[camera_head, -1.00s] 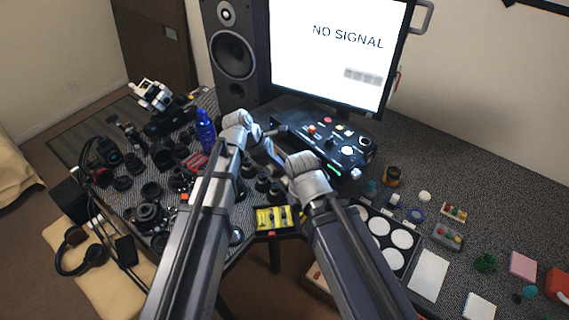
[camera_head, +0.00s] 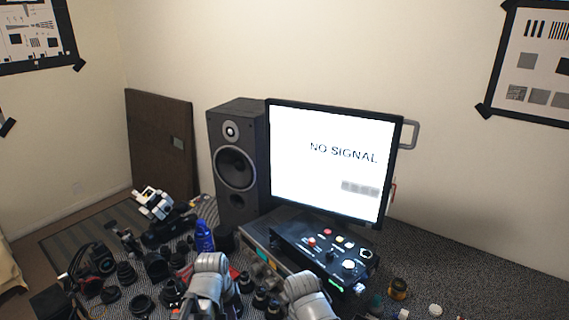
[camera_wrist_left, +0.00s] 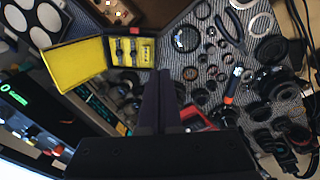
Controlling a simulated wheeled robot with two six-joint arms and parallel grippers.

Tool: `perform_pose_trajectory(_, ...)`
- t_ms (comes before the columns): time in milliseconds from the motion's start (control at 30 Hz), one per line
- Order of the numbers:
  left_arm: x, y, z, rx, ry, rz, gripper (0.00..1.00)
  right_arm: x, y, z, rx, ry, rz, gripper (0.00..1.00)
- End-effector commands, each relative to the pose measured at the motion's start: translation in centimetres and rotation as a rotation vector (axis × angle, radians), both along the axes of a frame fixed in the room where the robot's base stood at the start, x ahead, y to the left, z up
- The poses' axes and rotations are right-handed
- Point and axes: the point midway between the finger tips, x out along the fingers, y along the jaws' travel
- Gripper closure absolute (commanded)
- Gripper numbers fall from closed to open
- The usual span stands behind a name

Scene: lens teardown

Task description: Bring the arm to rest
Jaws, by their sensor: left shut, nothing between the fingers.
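My left gripper (camera_wrist_left: 165,100) shows in the left wrist view with its two dark fingers together and nothing between them. It is above the cluttered workbench, with a yellow-lined case (camera_wrist_left: 118,52) behind it and several lens rings around it. In the head view, a grey joint of my left arm (camera_head: 211,278) and a grey joint of my right arm (camera_head: 308,297) show at the bottom edge. The fingers of both grippers are out of sight in the head view, so the right gripper is not seen.
A black control box (camera_head: 325,258) stands just beyond the arms. A monitor (camera_head: 330,160) and a speaker (camera_head: 235,160) stand behind it. Lens parts and a blue bottle (camera_head: 203,237) crowd the left side. The bench at the back right (camera_head: 450,270) is clear.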

Motion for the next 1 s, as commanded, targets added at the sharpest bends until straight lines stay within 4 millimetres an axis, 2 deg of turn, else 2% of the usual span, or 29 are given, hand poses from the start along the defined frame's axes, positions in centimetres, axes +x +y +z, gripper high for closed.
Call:
perform_pose_trajectory(200, -2.2, 2.6, -0.1, 0.108, -0.004, -0.273, 1.00, 0.0, 0.0, 0.0, 0.000, 0.000, 0.000, 0.50)
perform_pose_trajectory(233, -2.4, 2.6, -0.1, 0.119, -0.001, -0.307, 1.00, 0.0, 0.0, -0.1, 0.000, 0.000, 0.000, 0.50)
perform_pose_trajectory(300, -2.8, 0.5, -0.4, 0.125, 0.015, -0.351, 1.00, 0.0, 0.0, -0.3, 0.000, 0.000, 0.000, 0.50)
perform_pose_trajectory(500, -4.8, -3.7, -0.8, 0.158, 0.056, -0.472, 1.00, 0.0, 0.0, -0.7, 0.000, 0.000, 0.000, 0.50)
perform_pose_trajectory(700, -7.0, -7.1, -1.1, 0.193, 0.092, -0.580, 1.00, 0.0, 0.0, -1.0, 0.000, 0.000, 0.000, 0.50)
perform_pose_trajectory(833, -7.8, -8.2, -1.1, 0.207, 0.104, -0.616, 1.00, 0.0, 0.0, -1.1, 0.000, 0.000, 0.000, 0.50)
perform_pose_trajectory(1000, -7.9, -8.4, -1.1, 0.209, 0.108, -0.622, 1.00, 0.0, 0.0, -1.1, 0.000, 0.000, 0.000, 0.50)
